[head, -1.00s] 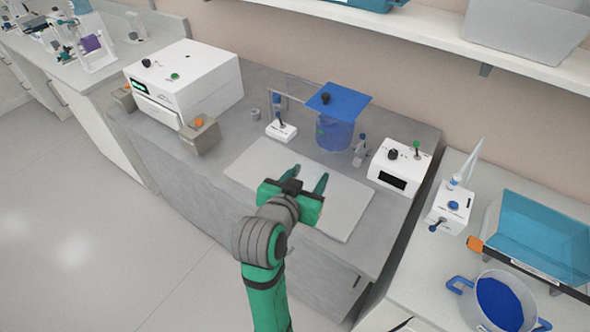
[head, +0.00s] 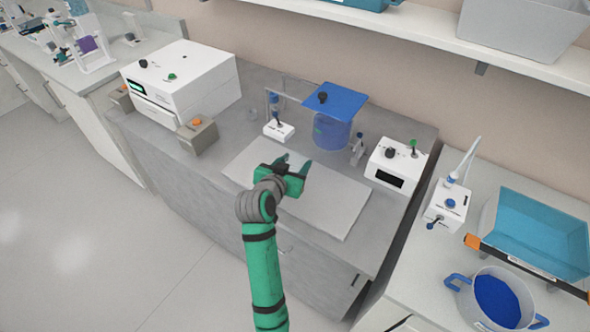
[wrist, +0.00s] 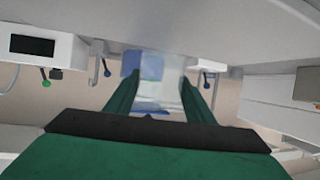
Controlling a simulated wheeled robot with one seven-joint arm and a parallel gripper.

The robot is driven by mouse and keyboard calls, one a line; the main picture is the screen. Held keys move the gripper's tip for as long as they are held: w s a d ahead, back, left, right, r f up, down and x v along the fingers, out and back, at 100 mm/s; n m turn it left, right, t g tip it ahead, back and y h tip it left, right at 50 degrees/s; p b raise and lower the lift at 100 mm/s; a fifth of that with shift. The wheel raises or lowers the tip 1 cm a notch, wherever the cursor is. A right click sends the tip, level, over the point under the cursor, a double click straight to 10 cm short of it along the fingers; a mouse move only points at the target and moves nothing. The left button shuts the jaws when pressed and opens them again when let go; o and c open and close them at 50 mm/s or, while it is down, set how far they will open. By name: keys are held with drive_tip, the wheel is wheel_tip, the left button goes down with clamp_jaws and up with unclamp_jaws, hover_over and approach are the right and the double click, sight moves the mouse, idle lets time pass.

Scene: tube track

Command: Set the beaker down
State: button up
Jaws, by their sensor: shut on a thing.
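My gripper (head: 293,164) hangs above the pale mat (head: 325,206) on the grey bench, fingers pointing toward the back of the bench. In the wrist view, my gripper (wrist: 158,98) is shut on the clear beaker (wrist: 166,92), which shows as a faint, glassy shape between the green fingers, with blue behind it. In the head view the beaker is too faint to make out. I cannot tell its height above the mat.
Behind the mat stand a blue-lidded vessel (head: 332,132) and a small white stand (head: 279,131). A white box with a dark display (head: 396,166) is at the right, a large white machine (head: 182,82) at the left. The mat's right part is clear.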

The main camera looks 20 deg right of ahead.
sight(295, 170)
drive_tip(key=shift+f, duration=1.45)
drive_tip(key=shift+f, duration=0.15)
drive_tip(key=o, duration=1.1)
drive_tip(key=shift+c, duration=0.2)
drive_tip(key=shift+r, duration=0.2)
drive_tip(key=v, duration=1.2)
